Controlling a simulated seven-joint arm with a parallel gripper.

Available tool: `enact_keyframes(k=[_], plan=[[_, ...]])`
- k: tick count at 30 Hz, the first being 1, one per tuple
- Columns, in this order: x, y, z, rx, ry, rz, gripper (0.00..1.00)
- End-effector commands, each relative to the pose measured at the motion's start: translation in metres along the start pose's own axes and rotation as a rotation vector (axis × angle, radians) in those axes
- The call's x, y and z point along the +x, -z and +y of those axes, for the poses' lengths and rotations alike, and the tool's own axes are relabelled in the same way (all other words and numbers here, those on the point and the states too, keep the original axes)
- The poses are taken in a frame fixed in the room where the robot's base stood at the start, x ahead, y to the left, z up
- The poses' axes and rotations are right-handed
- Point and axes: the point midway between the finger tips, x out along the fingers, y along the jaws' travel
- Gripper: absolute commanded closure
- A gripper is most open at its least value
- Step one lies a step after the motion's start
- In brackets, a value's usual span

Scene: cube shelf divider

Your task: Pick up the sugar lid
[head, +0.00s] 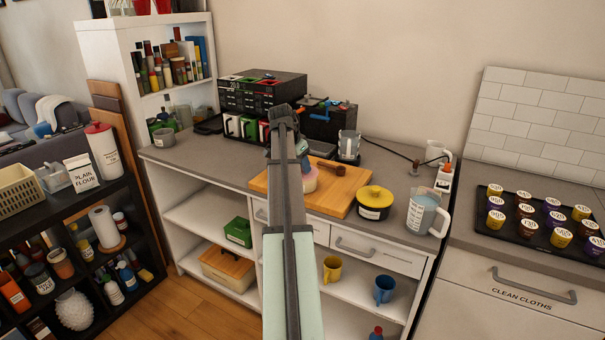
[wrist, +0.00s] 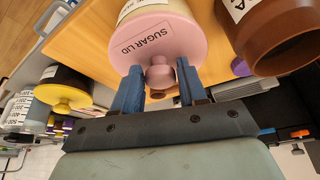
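The pink sugar lid (wrist: 158,38) sits on its jar, and its label reads SUGAR LID in the wrist view. Its round knob (wrist: 159,75) points toward my gripper (wrist: 160,84). The two blue fingers are apart, one on each side of the knob, with the knob between their tips. A narrow gap seems to show beside the knob, so I see no firm hold. In the head view the pink lid (head: 310,183) shows only in part, because my arm hides the rest and most of the jar.
The jar stands on a wooden board (head: 335,202) on the counter. A brown container (wrist: 277,38) stands close beside it. A black jar with a yellow lid (head: 375,197) and a measuring jug (head: 422,213) stand to the right. A black organiser (head: 262,92) is behind.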

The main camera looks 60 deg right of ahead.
Motion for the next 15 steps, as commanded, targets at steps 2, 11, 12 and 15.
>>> enact_keyframes(k=[2,11,12,15], plan=[[-0.0001,0.0,0.0,0.0,0.0,0.0,0.66],[-0.0001,0.0,0.0,0.0,0.0,0.0,0.95],[-0.0002,0.0,0.0,0.0,0.0,0.0,0.96],[-0.0002,0.0,0.0,0.0,0.0,0.0,0.96]])
